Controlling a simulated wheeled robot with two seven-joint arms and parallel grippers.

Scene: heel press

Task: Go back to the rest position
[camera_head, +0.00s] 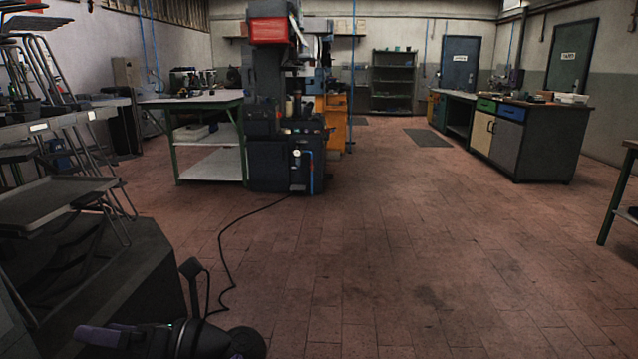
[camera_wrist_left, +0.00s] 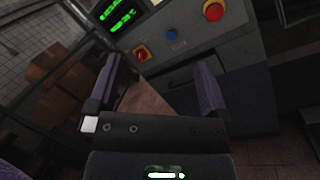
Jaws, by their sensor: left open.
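My left gripper (camera_head: 132,300) is at the bottom left of the head view, low in the picture, beside a dark machine base (camera_head: 140,275). Its two purple-grey fingers are spread apart. In the left wrist view the same gripper (camera_wrist_left: 158,78) is open, with nothing held between the fingers. Beyond it is a grey control panel (camera_wrist_left: 185,60) with a red button on yellow (camera_wrist_left: 142,54), a blue button (camera_wrist_left: 171,34), a larger red button (camera_wrist_left: 213,10) and a green-lit display (camera_wrist_left: 118,14). I cannot tell whether the fingers touch the panel. My right gripper is not in view.
Metal racks and a tray (camera_head: 55,203) stand close on the left. A press machine (camera_head: 285,150) and a green-legged table (camera_head: 210,100) are ahead. A black cable (camera_head: 226,250) crosses the floor. Cabinets (camera_head: 535,140) stand back right. The tiled floor (camera_head: 400,260) is clear centre and right.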

